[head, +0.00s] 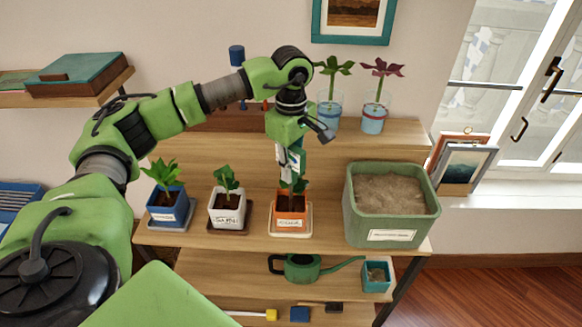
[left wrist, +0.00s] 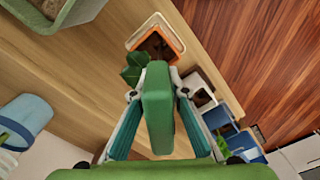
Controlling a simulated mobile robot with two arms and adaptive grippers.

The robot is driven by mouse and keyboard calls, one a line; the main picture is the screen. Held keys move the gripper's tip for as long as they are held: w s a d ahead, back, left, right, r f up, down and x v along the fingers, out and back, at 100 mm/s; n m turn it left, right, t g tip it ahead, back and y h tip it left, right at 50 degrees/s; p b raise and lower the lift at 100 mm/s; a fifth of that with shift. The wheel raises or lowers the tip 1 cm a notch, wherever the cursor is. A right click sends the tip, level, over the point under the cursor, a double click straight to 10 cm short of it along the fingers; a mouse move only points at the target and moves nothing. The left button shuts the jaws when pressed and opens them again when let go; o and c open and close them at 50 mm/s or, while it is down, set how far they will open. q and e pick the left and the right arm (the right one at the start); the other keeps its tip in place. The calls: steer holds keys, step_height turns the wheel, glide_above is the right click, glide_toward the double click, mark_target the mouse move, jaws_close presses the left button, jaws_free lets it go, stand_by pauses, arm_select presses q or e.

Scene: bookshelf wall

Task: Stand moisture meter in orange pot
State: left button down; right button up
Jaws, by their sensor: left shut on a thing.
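The orange pot (head: 291,217) stands on a pale saucer on the shelf top, holding a green plant and bearing a white label. It shows at the top of the left wrist view, with dark soil inside. My left gripper (head: 292,168) points down just above this pot. In the left wrist view it is shut on the green moisture meter (left wrist: 158,108), a thick block between the fingers. The meter's lower end is hidden, so I cannot tell whether it touches the soil. My right gripper is not in view.
A white pot (head: 226,213) and a blue pot (head: 168,209) with plants stand left of the orange pot. A large green planter (head: 362,228) of soil stands to the right. Two glasses with plants stand behind. A green watering can (head: 302,267) is on the shelf below.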

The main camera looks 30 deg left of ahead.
arm_select(q)
steer(key=shift+f, duration=0.2)
steer(key=c, duration=1.5)
jaws_free()
steer(key=shift+r, duration=0.1)
step_height(320, 180, up, 9)
steer(key=p, duration=0.6)
